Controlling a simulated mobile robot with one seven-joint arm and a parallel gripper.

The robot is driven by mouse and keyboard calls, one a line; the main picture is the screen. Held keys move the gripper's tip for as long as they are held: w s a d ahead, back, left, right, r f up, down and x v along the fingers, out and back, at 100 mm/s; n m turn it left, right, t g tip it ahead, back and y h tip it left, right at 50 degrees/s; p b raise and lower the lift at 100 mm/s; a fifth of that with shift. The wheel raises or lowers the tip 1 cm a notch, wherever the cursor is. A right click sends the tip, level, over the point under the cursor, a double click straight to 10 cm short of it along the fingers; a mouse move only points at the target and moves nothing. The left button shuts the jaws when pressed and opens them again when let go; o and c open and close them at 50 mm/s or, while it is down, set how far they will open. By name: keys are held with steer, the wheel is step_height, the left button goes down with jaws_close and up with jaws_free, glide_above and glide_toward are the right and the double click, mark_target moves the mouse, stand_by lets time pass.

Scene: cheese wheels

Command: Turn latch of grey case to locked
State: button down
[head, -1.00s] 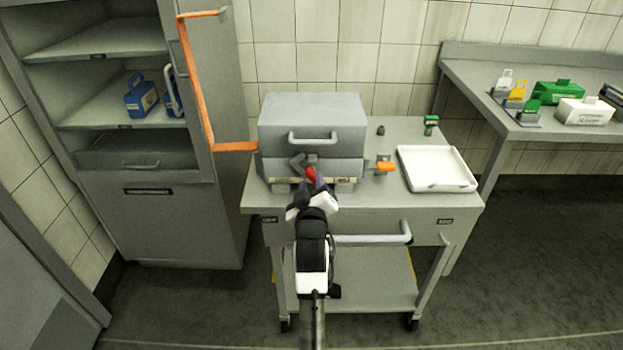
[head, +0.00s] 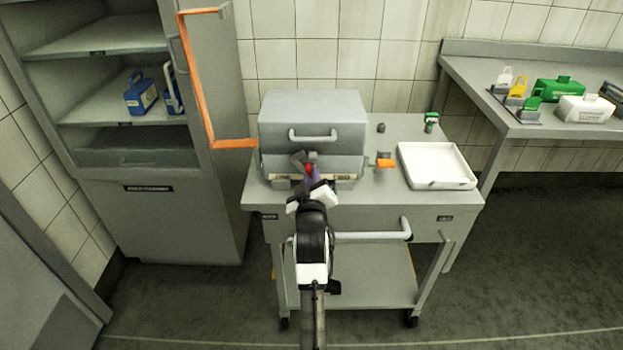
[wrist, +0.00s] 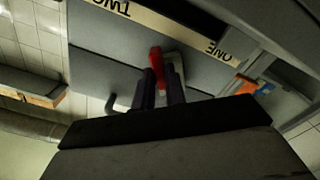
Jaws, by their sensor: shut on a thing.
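The grey case (head: 312,112) stands closed on the cart, with a pale handle (head: 312,135) on its front. Its latch has a red grip (head: 309,168), which also shows in the wrist view (wrist: 156,60). My gripper (head: 312,182) is at the case's front, its dark fingers on both sides of the red grip. In the wrist view my gripper (wrist: 163,84) is shut on this red part. A beige strip (wrist: 170,30) on the case reads TWO and ONE upside down. My fingers partly hide the latch, and I cannot tell its exact setting.
An orange-handled piece (head: 386,163) and a white tray (head: 437,166) are right of the case on the cart (head: 380,202). A cabinet with an orange-framed door (head: 196,80) stands at left. A side table (head: 470,72) at right holds several coloured items.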

steer(key=m, duration=0.3)
steer(key=shift+m, duration=0.3)
steer(key=shift+d+m+p, duration=0.15)
steer(key=shift+m+p, duration=0.15)
steer(key=shift+m, duration=1.5)
steer(key=c, duration=1.4)
jaws_free()
steer(key=shift+c, duration=0.2)
steer(key=s+b, duration=0.2)
steer(key=s, duration=1.1)
steer(key=shift+s+b, duration=0.4)
